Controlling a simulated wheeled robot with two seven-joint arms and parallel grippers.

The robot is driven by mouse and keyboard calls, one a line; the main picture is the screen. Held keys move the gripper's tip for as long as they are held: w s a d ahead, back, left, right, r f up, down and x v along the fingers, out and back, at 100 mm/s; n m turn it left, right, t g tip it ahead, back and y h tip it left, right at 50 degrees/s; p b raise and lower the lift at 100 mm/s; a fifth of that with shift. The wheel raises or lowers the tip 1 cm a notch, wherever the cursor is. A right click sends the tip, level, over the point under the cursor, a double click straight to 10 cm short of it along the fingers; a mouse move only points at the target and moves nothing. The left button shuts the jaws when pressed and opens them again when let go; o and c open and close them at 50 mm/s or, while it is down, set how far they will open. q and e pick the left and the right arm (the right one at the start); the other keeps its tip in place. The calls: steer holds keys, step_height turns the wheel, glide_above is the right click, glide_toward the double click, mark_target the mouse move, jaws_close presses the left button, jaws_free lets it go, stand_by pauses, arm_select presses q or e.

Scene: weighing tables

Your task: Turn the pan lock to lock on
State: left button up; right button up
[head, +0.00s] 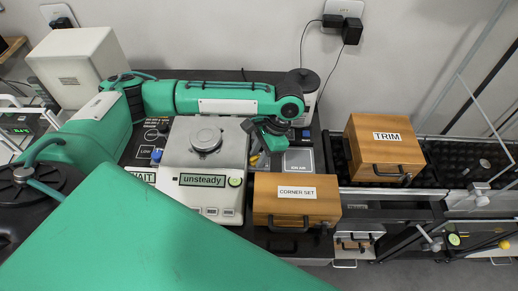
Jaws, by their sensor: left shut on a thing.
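My left gripper (257,148) is there, low against the balance's right edge, shut on what seems to be the pan lock. The lock is mostly hidden by the fingers, so its on or off position cannot be read. My right gripper is out of view.
A wooden box marked "CORNER SET" (296,201) stands close in front and to the right of the gripper. A grey "ON AIR" plate (300,161) lies behind it. A "TRIM" box (384,150) stands further right. A white box (78,68) is at back left.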

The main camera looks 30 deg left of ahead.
arm_select(q)
steer(key=o, duration=0.7)
steer(key=shift+r, duration=0.1)
